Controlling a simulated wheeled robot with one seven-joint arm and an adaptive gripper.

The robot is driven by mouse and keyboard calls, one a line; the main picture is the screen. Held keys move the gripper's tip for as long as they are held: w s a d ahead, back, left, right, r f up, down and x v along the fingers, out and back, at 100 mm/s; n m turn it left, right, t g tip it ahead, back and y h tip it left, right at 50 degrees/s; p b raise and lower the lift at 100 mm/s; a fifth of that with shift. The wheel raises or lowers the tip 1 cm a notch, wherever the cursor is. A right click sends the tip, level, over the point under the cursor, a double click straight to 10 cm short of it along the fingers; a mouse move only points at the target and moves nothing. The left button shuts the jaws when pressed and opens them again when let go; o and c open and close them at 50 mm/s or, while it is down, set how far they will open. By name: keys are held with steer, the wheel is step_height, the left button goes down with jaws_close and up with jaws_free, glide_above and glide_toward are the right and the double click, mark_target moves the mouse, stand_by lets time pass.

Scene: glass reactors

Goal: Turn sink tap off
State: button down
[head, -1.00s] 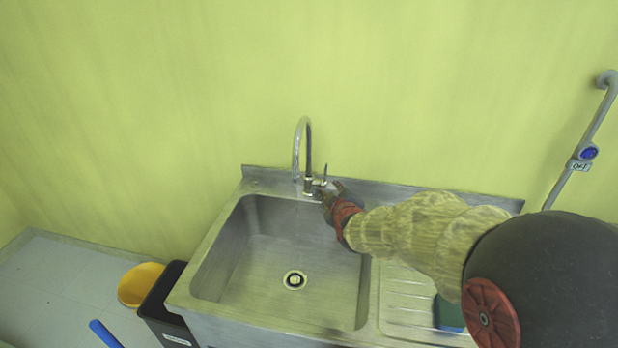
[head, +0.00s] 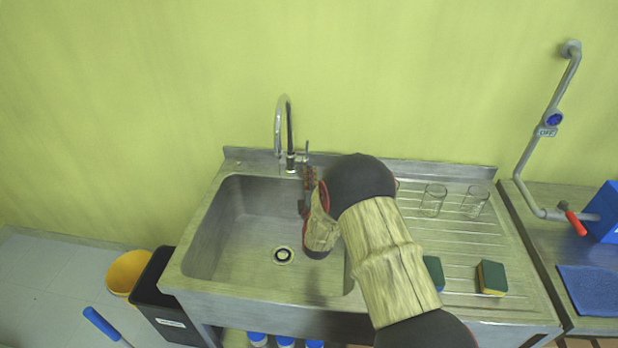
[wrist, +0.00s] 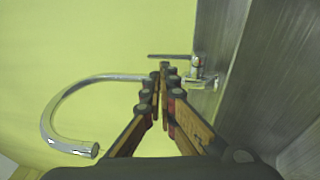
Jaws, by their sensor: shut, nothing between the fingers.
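The sink tap (head: 289,125) is a tall curved chrome spout at the back edge of the steel sink (head: 230,225). Its small lever (head: 307,147) stands upright just right of the spout's base. In the wrist view the spout (wrist: 62,100) arcs on the left and the lever (wrist: 172,56) shows beyond the fingertips. No water shows at the spout's mouth there. My gripper (head: 309,172) is just below the lever, over the basin's back edge. In the wrist view my gripper (wrist: 164,68) is shut and empty, its tips close to the lever; I cannot tell if they touch.
Two glass beakers (head: 433,199) (head: 475,201) and a sponge (head: 491,278) are on the drainboard right of my arm. A pipe with a blue "OFF" marker (head: 553,118) runs down the wall at right. A black bin (head: 165,300) and yellow bucket (head: 128,270) stand left.

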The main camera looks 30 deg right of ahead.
mark_target(307, 146)
steer(key=b+x, duration=0.1)
steer(key=x, duration=0.8)
steer(key=shift+w+d+r+b, duration=0.1)
steer(key=shift+w+d+b, duration=0.05)
steer(key=shift+w+b, duration=0.25)
steer(key=shift+w, duration=0.1)
steer(key=shift+w+d+r+b, duration=0.55)
steer(key=shift+w+b, duration=0.2)
steer(key=shift+b, duration=0.2)
